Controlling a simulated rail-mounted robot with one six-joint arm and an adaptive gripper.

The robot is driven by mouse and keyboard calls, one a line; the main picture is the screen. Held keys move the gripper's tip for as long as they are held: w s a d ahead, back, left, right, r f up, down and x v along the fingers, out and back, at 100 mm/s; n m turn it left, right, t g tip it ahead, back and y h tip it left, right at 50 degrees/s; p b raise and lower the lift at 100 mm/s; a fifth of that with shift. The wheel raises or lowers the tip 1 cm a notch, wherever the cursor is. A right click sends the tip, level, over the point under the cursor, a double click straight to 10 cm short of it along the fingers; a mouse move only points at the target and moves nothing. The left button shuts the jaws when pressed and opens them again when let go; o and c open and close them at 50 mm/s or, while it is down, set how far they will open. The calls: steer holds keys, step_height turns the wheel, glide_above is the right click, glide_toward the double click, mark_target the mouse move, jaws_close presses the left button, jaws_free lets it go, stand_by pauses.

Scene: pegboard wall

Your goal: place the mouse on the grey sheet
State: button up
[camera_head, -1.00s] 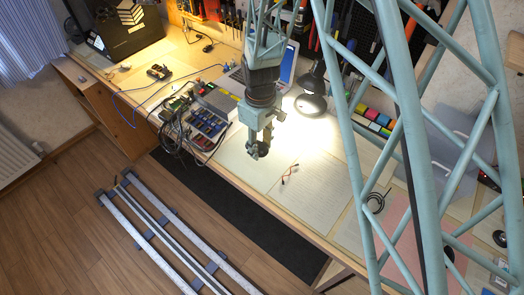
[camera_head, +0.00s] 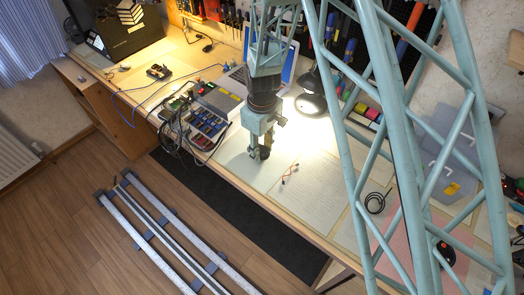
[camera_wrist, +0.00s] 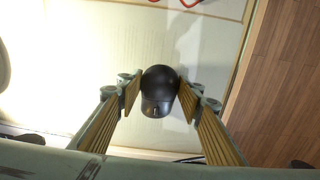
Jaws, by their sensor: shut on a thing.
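The black mouse (camera_wrist: 158,92) is between the two fingers of my gripper (camera_wrist: 158,98) in the wrist view, and the fingers are shut on it. In the head view my gripper (camera_head: 259,154) points down over the pale sheets on the table, left of the lamp's bright spot. The dark mouse is hard to make out there. A pale greyish sheet (camera_head: 242,171) lies under and around my gripper, and another pale sheet (camera_head: 312,200) lies to its right. The strong light makes it unclear which is the grey one. I cannot tell whether the mouse touches the surface.
A red and dark cable-like item (camera_head: 289,173) lies just right of my gripper. The black lamp (camera_head: 311,105) stands behind. A black coil (camera_head: 375,203) and a pink sheet (camera_head: 398,240) are farther right.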

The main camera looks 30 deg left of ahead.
mark_target(262, 150)
steer(key=shift+f, duration=0.15)
steer(key=o, duration=0.9)
steer(key=shift+c, duration=0.2)
step_height(262, 150, up, 12)
steer(key=p, duration=0.1)
stand_by(0.5)
stand_by(0.5)
